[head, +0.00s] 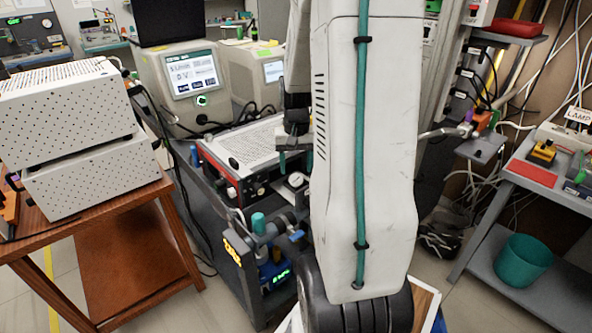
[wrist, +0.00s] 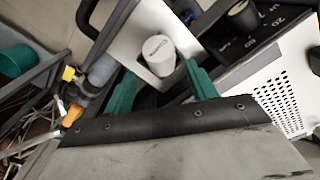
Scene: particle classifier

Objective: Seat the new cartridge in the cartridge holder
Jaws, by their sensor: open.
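A pale grey cylinder (wrist: 158,52) with small dark lettering on its end shows in the wrist view and looks like the cartridge. A flat light plate (wrist: 130,28) shows beside it; I cannot tell whether the cylinder stands on it. My gripper (wrist: 160,76) has two green fingers spread apart, one on each side of the cylinder's near end, with a gap visible at both sides. In the head view my gripper (head: 284,158) hangs above the instrument's front right corner, partly hidden by my arm. I cannot make out the cartridge holder for certain.
Below are a teal-capped fitting (head: 258,222) and pipes. Stacked white boxes (head: 82,140) stand left; a teal bin (head: 524,261) is right.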

